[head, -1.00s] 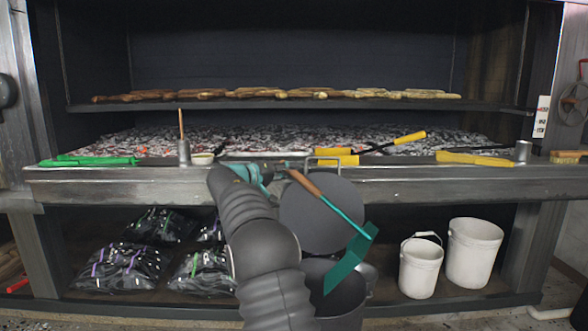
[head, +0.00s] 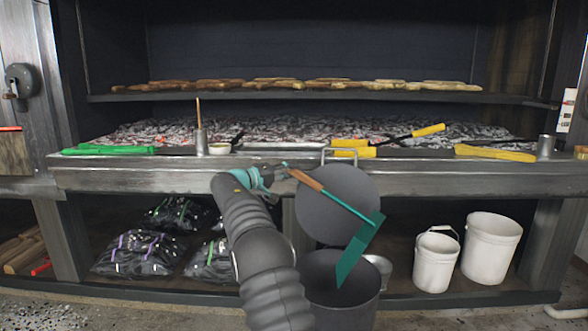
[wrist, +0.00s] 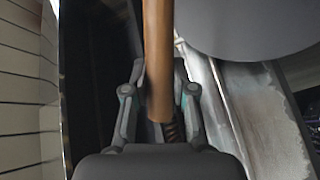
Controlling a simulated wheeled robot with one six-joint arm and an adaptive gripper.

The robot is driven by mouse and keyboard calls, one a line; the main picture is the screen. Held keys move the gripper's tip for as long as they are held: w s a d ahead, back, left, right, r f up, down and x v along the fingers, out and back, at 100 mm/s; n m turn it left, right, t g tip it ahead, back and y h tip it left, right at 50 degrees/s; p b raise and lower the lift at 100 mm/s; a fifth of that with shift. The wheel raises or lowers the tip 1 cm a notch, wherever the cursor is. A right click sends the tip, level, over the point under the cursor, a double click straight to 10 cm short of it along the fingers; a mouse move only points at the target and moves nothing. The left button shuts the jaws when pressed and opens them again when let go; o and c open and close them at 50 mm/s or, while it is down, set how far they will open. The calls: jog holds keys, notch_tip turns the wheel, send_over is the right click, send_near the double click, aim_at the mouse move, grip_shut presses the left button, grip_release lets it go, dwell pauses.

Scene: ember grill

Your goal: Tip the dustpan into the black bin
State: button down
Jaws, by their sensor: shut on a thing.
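The dustpan (head: 357,254) has a teal pan on a teal shaft with a brown wooden handle. My gripper (head: 279,170) is shut on the brown handle (wrist: 157,60), which runs up between the fingers in the wrist view. The pan hangs tilted, in line with the mouth of the black bin (head: 338,303) in the head view; its height above the rim is hard to tell. The bin's round dark lid (head: 338,206) stands upright behind the shaft. I cannot see whether anything lies in the pan.
Two white buckets (head: 489,248) stand on the lower shelf at right. Bags of charcoal (head: 140,255) lie at left. The grill ledge (head: 120,178) runs behind my arm, with yellow-handled tools (head: 495,153) and green tongs (head: 108,150) on it.

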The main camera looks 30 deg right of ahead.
jog(key=w+a+f+n+h, duration=0.1)
jog(key=w+a+f+n, duration=0.1)
jog(key=w+a+f, duration=0.1)
jog(key=shift+w+f, duration=0.45)
jog(key=shift+w, duration=0.7)
jog(key=shift+b, duration=1.05)
dwell(1.1)
dwell(0.4)
